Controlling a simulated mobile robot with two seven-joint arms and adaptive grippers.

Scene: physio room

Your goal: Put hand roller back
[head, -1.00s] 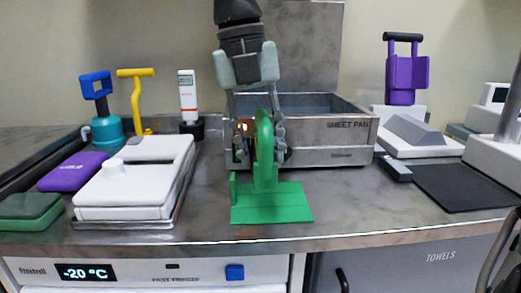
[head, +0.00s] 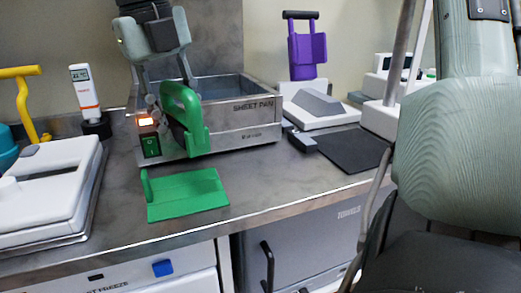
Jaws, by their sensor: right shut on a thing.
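My right gripper (head: 168,100) comes down from the top and is shut on the green hand roller (head: 197,137), a looped green piece with a dark part inside it. I hold it upright in front of the sheet pan; its lower end appears clear of the counter. A flat green base plate (head: 187,195) with a small upright lip at its left end lies on the counter below and in front of it. The plate's top is bare. The fingers hide part of the roller's upper end. My left gripper is not in view.
The metal sheet pan (head: 235,125) stands right behind the roller. A purple holder (head: 307,57) and a black mat (head: 353,149) are to the right. A white appliance (head: 50,185) and a thermometer (head: 84,90) are at left. Counter right of the plate is free.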

